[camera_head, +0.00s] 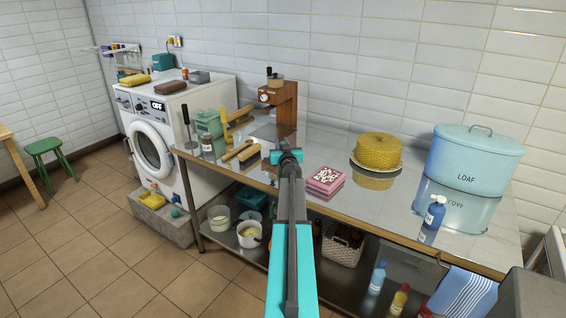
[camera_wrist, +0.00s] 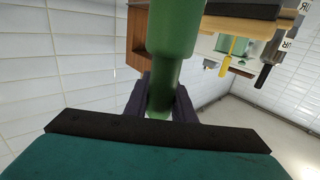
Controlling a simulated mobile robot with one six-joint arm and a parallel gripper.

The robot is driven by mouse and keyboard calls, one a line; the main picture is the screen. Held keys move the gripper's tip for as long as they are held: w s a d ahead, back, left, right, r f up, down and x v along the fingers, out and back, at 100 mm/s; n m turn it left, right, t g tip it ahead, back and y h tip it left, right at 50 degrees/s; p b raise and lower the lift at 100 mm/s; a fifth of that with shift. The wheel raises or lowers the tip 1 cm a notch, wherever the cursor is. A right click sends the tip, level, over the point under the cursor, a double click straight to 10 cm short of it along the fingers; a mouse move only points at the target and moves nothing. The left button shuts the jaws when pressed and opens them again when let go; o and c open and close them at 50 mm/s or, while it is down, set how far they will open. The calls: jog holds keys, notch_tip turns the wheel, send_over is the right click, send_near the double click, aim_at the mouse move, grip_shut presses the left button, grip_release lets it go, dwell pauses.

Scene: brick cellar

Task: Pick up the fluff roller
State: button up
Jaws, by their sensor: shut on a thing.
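A green, rounded handle (camera_wrist: 172,65), which looks like the fluff roller, stands large in the wrist view and narrows between the two dark fingers of my gripper (camera_wrist: 160,95). My gripper is shut on it. The roller's far end runs out of the top of the wrist view. In the head view my gripper (camera_head: 288,157) is over the steel table, in front of the brown wooden stand, and my arm hides what it holds.
The steel table (camera_head: 338,208) carries a pink stack (camera_head: 325,180), a yellow woven dome (camera_head: 378,148), a blue LOAF bin (camera_head: 474,158) and a blue bottle (camera_head: 435,212). A brown wooden stand (camera_head: 286,112) rises behind my gripper. A washing machine (camera_head: 152,150) stands left.

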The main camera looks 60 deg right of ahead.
notch_tip(320, 180, up, 10)
jog(key=p, duration=0.5)
dwell(0.4)
dwell(0.8)
